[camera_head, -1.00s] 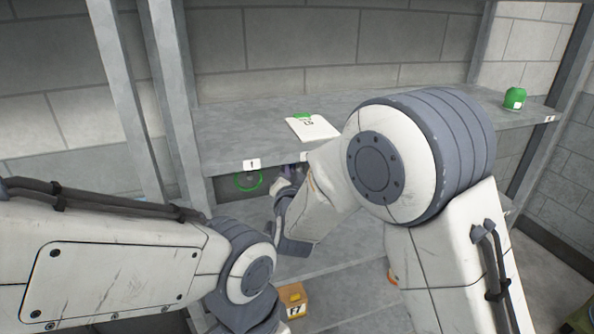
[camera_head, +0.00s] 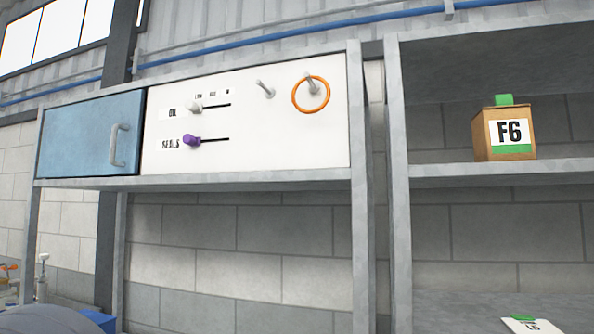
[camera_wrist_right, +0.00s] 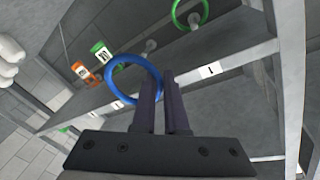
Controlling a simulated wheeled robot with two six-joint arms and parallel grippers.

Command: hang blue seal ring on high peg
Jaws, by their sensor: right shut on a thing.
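In the right wrist view my right gripper (camera_wrist_right: 164,84) is shut on the blue seal ring (camera_wrist_right: 111,79), which sticks out to the left of the fingers. A short grey peg (camera_wrist_right: 150,47) shows just beyond the ring; I cannot tell whether they touch. A green ring (camera_wrist_right: 177,16) is around another peg (camera_wrist_right: 195,20). In the head view two pegs stick out of a white panel: a bare left one (camera_head: 265,89) and a right one (camera_head: 312,84) with an orange ring (camera_head: 295,100) around it. My left gripper is in neither view.
A blue cabinet door (camera_head: 85,135) is left of the panel, beside a white slider knob (camera_head: 194,107) and a purple one (camera_head: 191,140). Box F6 (camera_head: 508,153) stands on the right shelf (camera_head: 460,171). The wrist view shows a shelf edge (camera_wrist_right: 230,65) and post (camera_wrist_right: 291,70).

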